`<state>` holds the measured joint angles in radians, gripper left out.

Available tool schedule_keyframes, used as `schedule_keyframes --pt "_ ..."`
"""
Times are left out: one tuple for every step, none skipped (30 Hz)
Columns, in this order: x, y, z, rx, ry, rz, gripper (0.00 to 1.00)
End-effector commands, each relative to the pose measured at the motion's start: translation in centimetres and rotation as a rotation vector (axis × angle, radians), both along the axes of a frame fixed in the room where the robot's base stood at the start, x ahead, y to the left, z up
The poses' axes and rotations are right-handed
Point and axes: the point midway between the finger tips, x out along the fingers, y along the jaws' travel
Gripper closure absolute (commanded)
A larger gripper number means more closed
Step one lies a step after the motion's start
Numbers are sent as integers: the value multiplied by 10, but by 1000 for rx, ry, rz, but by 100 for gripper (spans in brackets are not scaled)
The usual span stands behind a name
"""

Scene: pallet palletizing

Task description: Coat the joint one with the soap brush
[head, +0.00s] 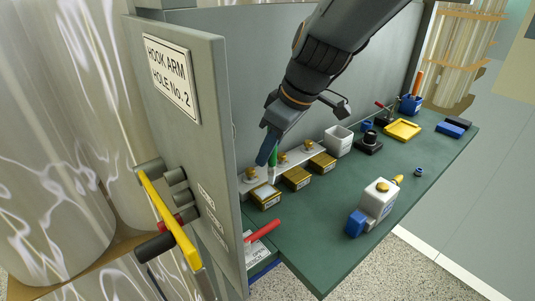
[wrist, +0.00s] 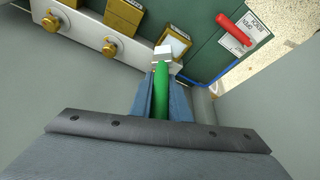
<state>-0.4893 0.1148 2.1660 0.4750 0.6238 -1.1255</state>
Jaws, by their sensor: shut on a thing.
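My gripper (head: 270,150) has blue fingers shut on the green handle of the soap brush (head: 273,157). The wrist view shows the green handle (wrist: 161,92) between the fingers and the white brush head (wrist: 163,53) beyond them. A pale rail carries brass joints: a near left one (head: 251,173), a middle one (head: 282,158) and a far one (head: 308,146). The brush hangs between the near left and middle joints in the head view. In the wrist view two joints (wrist: 111,47) show; the brush head covers the rail's end, so contact with a joint cannot be told.
Brass-topped boxes (head: 296,178) stand before the rail. A grey panel (head: 190,120) with a yellow lever rises close at left.

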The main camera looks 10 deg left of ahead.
Motion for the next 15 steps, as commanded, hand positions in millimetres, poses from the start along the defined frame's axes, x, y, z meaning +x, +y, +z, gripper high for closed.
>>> schedule_keyframes --pt "-1 0 7 0 -1 0 100" --pt "-1 0 10 0 0 0 100" --pt "-1 0 13 0 0 0 100" --pt "-1 0 16 0 0 0 100" --pt "-1 0 19 0 1 0 100" --pt "-1 0 23 0 0 0 100" --pt "-1 0 25 1 0 0 100" --pt "-1 0 28 1 0 0 100" --pt "0 0 32 1 0 0 100" --pt "0 0 34 1 0 0 100" --pt "0 0 37 1 0 0 100" --pt "0 0 41 1 0 0 100" --pt "-1 0 43 1 0 0 100" --pt "-1 0 46 0 1 0 100" --pt "-1 0 48 0 1 0 100"
